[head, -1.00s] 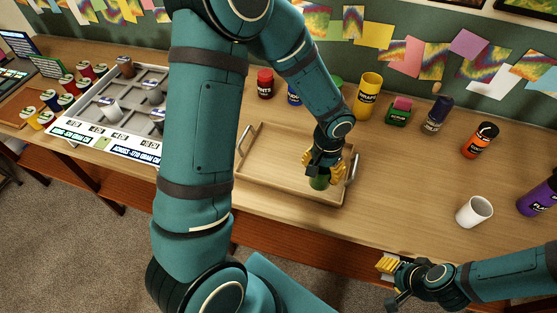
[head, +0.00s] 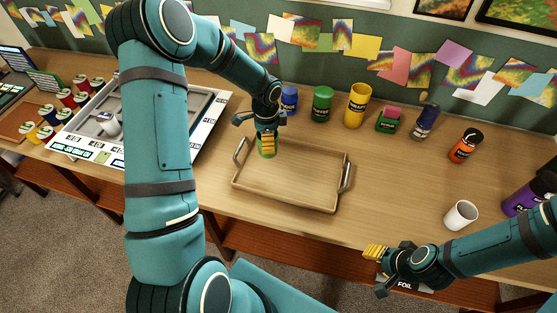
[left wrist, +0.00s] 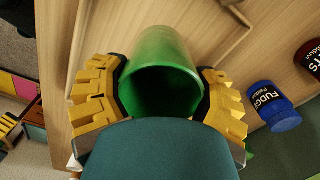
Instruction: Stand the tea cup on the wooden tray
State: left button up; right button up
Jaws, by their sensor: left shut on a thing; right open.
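The wooden tray (head: 285,203) lies empty-floored on the desk, with metal handles at its left and right ends. My left gripper (head: 267,142) is shut on a green cup (head: 267,154), which I take as the tea cup, at the tray's back left rim. I cannot tell whether the cup touches the tray. In the left wrist view the green cup (left wrist: 163,75) sits between the yellow finger pads, its hollow mouth facing the camera. My right gripper (head: 378,268) is open and empty by the desk's front edge, right of the tray.
A sectioned organizer (head: 185,135) lies to the left.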

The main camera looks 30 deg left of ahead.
pick_arm(q)
notch_tip(320, 180, down, 8)
jog(key=shift+w+r, duration=0.1)
jog(key=shift+r, duration=0.15)
jog(key=shift+f+b, duration=0.2)
jog(key=shift+b, duration=0.2)
jog(key=o, duration=1.3)
jog(key=shift+o, duration=0.2)
jog(key=shift+r, duration=0.15)
